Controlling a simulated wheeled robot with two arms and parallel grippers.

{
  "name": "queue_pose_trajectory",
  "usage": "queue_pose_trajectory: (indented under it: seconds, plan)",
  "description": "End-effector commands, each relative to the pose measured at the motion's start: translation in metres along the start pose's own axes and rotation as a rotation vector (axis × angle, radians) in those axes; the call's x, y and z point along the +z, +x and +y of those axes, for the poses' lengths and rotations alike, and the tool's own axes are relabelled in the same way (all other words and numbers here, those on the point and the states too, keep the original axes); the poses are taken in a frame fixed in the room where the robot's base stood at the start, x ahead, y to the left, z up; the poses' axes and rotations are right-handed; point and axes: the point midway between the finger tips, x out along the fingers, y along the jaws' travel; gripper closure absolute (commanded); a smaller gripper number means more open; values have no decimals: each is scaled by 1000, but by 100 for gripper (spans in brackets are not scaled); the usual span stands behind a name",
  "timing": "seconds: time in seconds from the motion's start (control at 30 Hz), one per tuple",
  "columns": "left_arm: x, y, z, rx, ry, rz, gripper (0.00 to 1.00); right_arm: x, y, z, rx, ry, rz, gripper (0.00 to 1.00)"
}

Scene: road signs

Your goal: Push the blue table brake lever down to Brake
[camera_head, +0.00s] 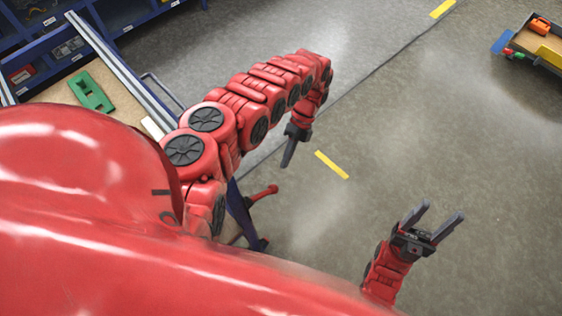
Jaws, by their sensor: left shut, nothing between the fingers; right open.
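A red lever (263,192) with a rounded end sticks out beside a dark blue table leg (242,215), low in the middle of the head view. I take it for the brake lever; no Brake marking shows near it. Part of the leg and the lever's inner end are hidden behind my red body. My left gripper (289,152) is shut and empty, fingers pointing down, above and right of the lever in the picture and apart from it. My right gripper (437,222) is open and empty, off to the right over bare floor.
The table's tan top (122,112) with a green part (91,92) lies at left, edged by metal rails (130,72). Blue shelving (110,15) stands behind it. A cart (545,42) with coloured items is at top right. Grey floor with yellow marks is clear between.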

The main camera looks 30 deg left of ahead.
Motion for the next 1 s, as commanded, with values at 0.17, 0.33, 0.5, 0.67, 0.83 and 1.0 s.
queue_pose_trajectory:
  seconds: [0.17, 0.33, 0.5, 0.67, 0.83, 1.0]
  plan:
    - [0, -36, -4, -11, 0, -4, 100, 2, -12, -1, 0, 0, 0, 43]
    - [0, -52, -2, -10, -1, -4, 100, 3, -16, -1, 0, 0, 0, 43]
    - [0, -58, -1, -9, -1, -4, 100, 3, -17, -1, 0, 0, 0, 43]
    - [0, -59, 0, -8, -1, -4, 100, 3, -17, -1, 0, 0, 0, 43]
    - [0, -59, 0, -9, -1, -4, 100, 3, -17, -1, 0, 0, 0, 43]
    - [0, -59, 0, -9, -1, -5, 100, 3, -17, -1, 0, 0, 0, 43]
